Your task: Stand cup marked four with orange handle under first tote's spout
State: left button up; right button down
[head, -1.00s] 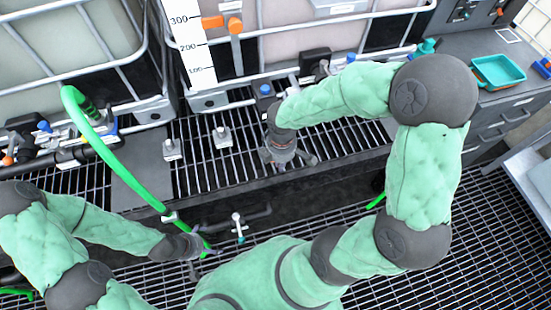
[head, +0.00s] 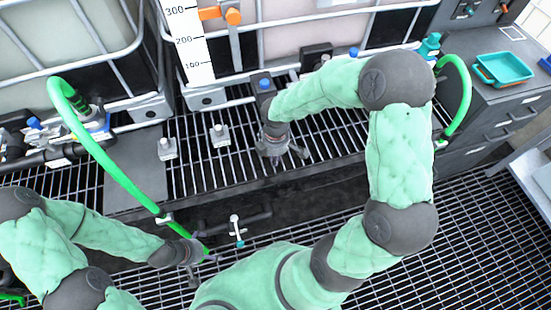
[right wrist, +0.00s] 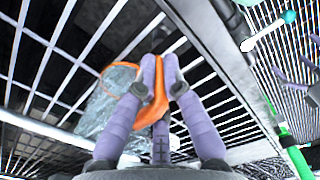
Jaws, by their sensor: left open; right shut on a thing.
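My right gripper (right wrist: 160,75) is shut on the orange handle (right wrist: 152,108) of a clear cup (right wrist: 108,125) with an orange rim, as the right wrist view shows. The cup looks tilted in that picture, and no number is readable on it. In the head view my right gripper (head: 279,155) is over the front part of the grated shelf; the cup cannot be made out there. My left gripper (head: 207,257) is open at lower left, beside the end of a green hose (head: 115,172). A blue-capped fitting (head: 265,84) is at the middle tote's base, behind my right gripper.
A teal tray (head: 503,69) sits on the right cabinet. A second green hose (head: 464,95) hangs beside my right elbow.

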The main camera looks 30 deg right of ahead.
jog(key=shift+r, duration=0.1)
jog(key=c, duration=1.7)
grip_release()
jog(key=shift+c, duration=0.2)
jog(key=o, duration=0.4)
notch_tip(320, 180, up, 12)
jog(key=p, duration=0.5)
